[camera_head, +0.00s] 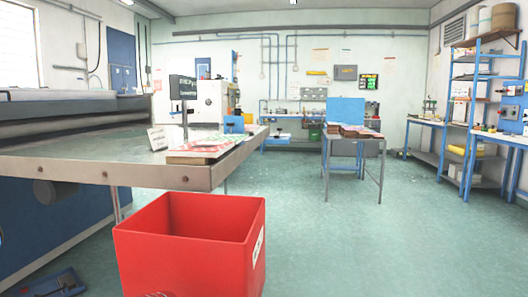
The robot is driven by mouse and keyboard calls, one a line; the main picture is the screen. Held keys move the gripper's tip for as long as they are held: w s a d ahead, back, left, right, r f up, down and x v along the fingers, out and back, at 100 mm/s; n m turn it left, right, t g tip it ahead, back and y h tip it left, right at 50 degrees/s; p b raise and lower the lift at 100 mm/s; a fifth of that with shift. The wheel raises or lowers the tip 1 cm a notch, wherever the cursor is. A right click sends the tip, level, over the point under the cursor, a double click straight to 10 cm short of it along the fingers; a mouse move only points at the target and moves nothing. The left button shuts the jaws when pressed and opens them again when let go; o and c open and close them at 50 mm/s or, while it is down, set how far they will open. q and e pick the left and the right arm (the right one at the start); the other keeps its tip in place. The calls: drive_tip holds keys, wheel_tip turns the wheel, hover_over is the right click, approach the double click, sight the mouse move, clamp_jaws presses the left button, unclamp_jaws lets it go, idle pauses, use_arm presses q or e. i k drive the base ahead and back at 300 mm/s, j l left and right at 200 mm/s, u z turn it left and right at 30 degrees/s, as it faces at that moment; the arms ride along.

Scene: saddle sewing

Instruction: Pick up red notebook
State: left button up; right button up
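No plain red notebook can be clearly told. A flat stack of booklets or sheets (205,149) with red, white and pale green on top lies at the right end of the metal table (95,174). Whether the red notebook is among them cannot be told at this size. Neither of my grippers is in view.
An open red bin (190,255) stands on the floor in front of the table's end. A small white card (158,138) stands on the table. A smaller table (368,136) with brown stacks stands farther back. Blue shelving (462,100) lines the right wall. The floor at the right is clear.

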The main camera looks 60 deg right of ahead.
sight(204, 150)
drive_tip(key=i+l+z, duration=0.1)
drive_tip(key=z, duration=1.65)
